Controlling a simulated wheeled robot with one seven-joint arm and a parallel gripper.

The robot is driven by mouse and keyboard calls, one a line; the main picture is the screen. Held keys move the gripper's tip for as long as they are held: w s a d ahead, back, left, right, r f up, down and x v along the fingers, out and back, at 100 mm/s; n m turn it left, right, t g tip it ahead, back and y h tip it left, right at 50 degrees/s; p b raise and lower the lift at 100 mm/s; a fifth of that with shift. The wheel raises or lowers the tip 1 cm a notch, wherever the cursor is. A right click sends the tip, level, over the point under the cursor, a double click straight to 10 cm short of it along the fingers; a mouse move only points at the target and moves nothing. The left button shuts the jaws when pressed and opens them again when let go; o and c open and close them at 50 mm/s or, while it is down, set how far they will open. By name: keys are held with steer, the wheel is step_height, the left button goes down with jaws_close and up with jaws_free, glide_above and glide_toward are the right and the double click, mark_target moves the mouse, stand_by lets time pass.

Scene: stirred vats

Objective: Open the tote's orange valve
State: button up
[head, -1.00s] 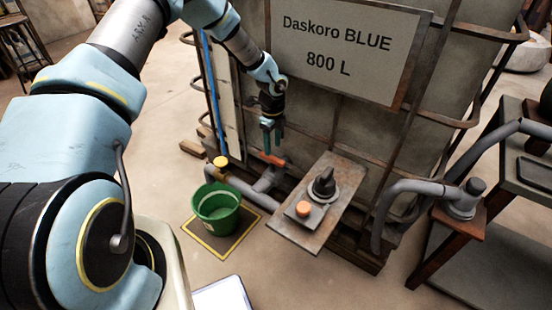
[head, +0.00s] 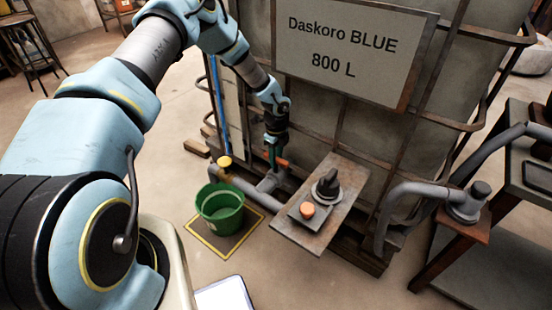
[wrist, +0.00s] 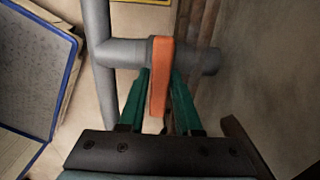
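The orange valve handle (wrist: 161,76) is a flat bar on a grey pipe (wrist: 123,53) at the foot of the tote (head: 330,110), whose sign reads "Daskoro BLUE 800 L". In the wrist view it runs lengthwise between the two teal fingers of my gripper (wrist: 161,88). The fingers are open, one on each side of the handle, with narrow gaps visible nearer the palm. Contact at the tips is unclear. In the head view my gripper (head: 272,156) points down at the handle (head: 283,164), and partly hides it.
A green bucket (head: 220,211) stands on a yellow-edged mat (head: 239,241) under the yellow-capped pipe outlet (head: 224,161). Right of the handle, a metal plate (head: 338,210) carries a black knob (head: 327,184) and an orange button (head: 307,211). A blue-edged panel (wrist: 35,65) is at left in the wrist view.

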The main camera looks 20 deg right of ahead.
jaws_close()
steer(key=shift+n, duration=0.4)
steer(key=n+b, duration=0.1)
steer(key=n, duration=0.4)
steer(key=shift+n+b, duration=0.4)
steer(key=n+b, duration=0.1)
steer(key=n, duration=1)
steer(key=shift+b, duration=0.35)
steer(key=shift+n, duration=0.3)
